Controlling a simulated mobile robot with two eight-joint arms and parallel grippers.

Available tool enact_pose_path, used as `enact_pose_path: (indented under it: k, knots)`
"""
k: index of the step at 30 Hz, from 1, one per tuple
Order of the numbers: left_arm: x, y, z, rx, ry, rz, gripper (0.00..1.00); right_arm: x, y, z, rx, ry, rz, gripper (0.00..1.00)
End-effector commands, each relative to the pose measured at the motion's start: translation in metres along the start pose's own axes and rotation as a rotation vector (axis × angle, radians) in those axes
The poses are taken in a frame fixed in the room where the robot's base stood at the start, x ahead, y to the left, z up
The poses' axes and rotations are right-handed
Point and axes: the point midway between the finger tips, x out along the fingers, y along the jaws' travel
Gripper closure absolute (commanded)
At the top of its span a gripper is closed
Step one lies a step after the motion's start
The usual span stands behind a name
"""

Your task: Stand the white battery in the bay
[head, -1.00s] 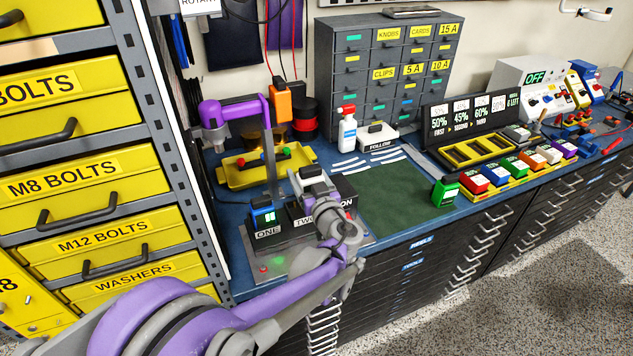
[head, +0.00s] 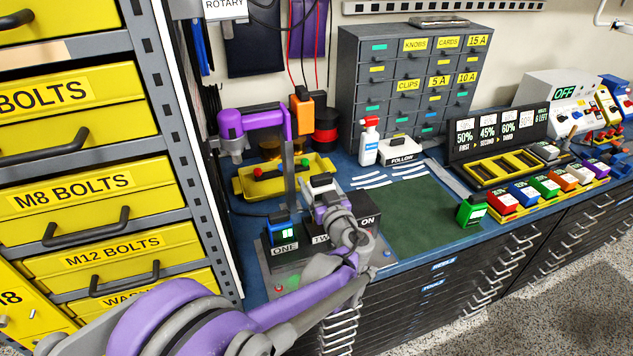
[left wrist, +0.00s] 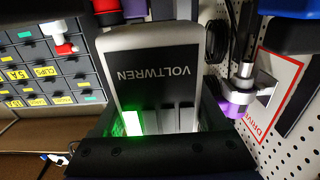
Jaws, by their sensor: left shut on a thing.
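In the left wrist view the battery (left wrist: 160,65) shows a dark face lettered VOLTWREN and a lit green display. My left gripper (head: 338,214) is shut on it; its dark jaws also show in the left wrist view (left wrist: 150,135). My wrist hides the battery's lower end, so I cannot tell whether it touches the bay. A blue battery (head: 281,231) stands in bay ONE (head: 285,248). My right gripper is out of view.
A purple-headed stand (head: 252,120) and yellow tray (head: 255,186) are behind the station. A green battery (head: 470,211) stands right of the clear green mat (head: 420,220). A row of coloured packs (head: 547,185) lies farther right. Tall yellow drawers (head: 75,190) close off the left.

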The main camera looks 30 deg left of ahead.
Motion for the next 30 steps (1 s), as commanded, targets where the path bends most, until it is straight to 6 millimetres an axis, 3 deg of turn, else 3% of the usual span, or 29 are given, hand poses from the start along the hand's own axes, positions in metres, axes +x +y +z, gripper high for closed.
enact_pose_path:
  k: [18,30]
  knots:
    - [0.000,0.000,0.047,0.001,0.001,0.000,1.00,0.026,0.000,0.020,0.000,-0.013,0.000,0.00]
    - [0.000,0.000,0.049,0.000,0.001,0.000,1.00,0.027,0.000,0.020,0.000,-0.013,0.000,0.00]
